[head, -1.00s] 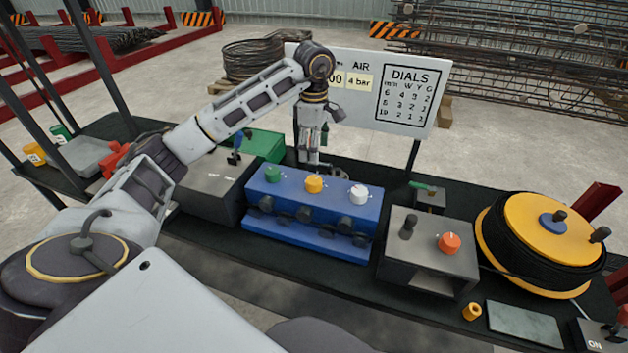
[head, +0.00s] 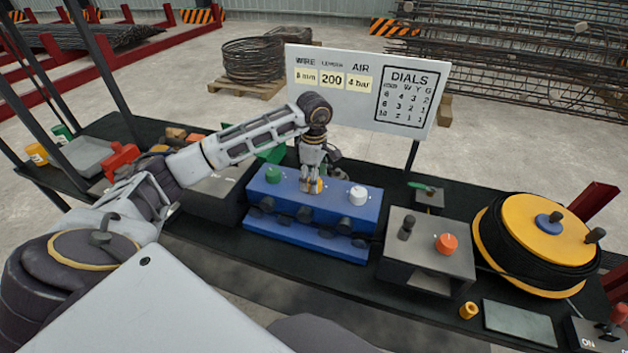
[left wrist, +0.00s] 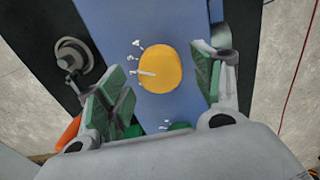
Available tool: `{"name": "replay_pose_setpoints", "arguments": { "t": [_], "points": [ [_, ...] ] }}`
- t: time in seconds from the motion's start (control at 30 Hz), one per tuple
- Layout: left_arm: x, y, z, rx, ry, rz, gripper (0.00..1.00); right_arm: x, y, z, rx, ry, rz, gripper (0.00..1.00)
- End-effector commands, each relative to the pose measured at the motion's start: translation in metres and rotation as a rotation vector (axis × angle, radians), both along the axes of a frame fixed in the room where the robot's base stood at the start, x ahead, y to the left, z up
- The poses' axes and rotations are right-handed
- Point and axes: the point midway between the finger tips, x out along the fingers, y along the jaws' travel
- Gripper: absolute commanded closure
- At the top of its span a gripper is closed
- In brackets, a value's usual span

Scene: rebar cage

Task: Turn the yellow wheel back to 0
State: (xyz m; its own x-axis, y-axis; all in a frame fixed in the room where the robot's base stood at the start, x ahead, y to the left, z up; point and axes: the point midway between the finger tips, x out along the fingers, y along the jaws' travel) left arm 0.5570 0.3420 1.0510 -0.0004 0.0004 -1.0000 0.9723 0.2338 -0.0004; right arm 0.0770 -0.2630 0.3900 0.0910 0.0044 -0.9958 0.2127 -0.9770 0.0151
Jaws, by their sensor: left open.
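The yellow wheel (head: 320,186) is on top of the blue block (head: 262,220), between a green wheel (head: 273,175) and a white wheel (head: 358,195). My left gripper (head: 311,188) is right over the yellow wheel and partly covers it. In the left wrist view the yellow wheel (left wrist: 160,68) sits between the two open green-padded fingers (left wrist: 157,90), with gaps on both sides. A pale pointer line on the wheel points left toward small white marks, whose figures are too small to read. My right gripper is not in view.
A grey box with an orange knob (head: 446,243) and a large yellow-topped reel (head: 530,235) stand to the right. A white board with DIALS (head: 408,95) stands behind the bench. A green piece (head: 272,152) lies behind my left gripper.

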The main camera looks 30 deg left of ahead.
Motion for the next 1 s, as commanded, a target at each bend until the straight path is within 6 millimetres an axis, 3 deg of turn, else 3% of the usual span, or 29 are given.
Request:
{"name": "replay_pose_setpoints", "arguments": {
  "t": [0.23, 0.6, 0.9, 1.0],
  "points": [
    [0.000, 0.000, -0.017, 0.000, 0.001, 0.000, 0.33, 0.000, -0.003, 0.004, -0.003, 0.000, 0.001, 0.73],
    [0.000, 0.000, -0.020, 0.000, 0.000, 0.000, 0.33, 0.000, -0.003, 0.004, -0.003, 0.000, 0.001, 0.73],
    [0.000, 0.000, -0.020, 0.000, 0.000, 0.000, 0.72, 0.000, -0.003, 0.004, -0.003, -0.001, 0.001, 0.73],
    [0.000, 0.000, -0.020, 0.000, 0.000, 0.000, 0.80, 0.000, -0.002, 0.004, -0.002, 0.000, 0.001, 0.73]
  ]
}}
